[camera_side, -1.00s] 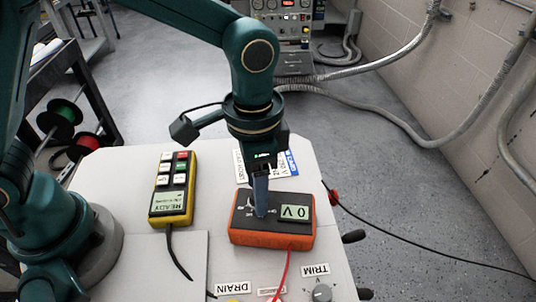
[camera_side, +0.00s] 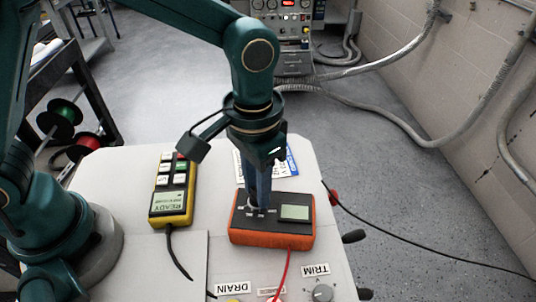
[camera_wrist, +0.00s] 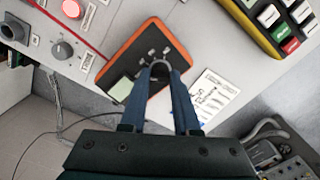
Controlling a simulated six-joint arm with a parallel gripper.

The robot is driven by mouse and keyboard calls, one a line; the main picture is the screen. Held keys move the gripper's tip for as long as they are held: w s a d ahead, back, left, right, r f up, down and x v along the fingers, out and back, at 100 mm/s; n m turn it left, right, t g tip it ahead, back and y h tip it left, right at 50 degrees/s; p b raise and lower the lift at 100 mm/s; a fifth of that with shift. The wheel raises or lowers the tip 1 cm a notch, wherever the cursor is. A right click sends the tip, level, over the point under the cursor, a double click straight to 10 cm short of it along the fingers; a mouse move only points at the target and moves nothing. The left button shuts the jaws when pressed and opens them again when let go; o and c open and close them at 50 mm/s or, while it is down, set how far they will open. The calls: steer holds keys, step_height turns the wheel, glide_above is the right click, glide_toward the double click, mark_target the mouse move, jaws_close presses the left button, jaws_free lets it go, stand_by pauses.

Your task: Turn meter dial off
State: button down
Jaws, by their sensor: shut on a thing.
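The orange and black meter (camera_side: 272,238) lies on the light work surface in the side view, and it also shows in the wrist view (camera_wrist: 125,62). Its screen (camera_side: 295,212) is blank; in the wrist view the screen (camera_wrist: 122,90) is blank too. The dial (camera_wrist: 160,68) sits between the fingertips of my gripper (camera_wrist: 159,72). My gripper (camera_side: 260,204) points down and is shut on the dial. The fingers hide most of the dial in the side view.
A yellow handheld unit (camera_side: 172,192) reading READY lies left of the meter. A labelled card (camera_side: 283,162) lies behind it. A red lead (camera_side: 284,272) runs from the meter's front edge. A TRIM knob (camera_side: 321,293) is at the front right.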

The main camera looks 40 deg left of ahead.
steer(key=shift+n, duration=1.7)
steer(key=c, duration=0.6)
jaws_free()
steer(key=shift+c, duration=0.2)
steer(key=shift+r, duration=0.1)
steer(key=shift+r, duration=2.5)
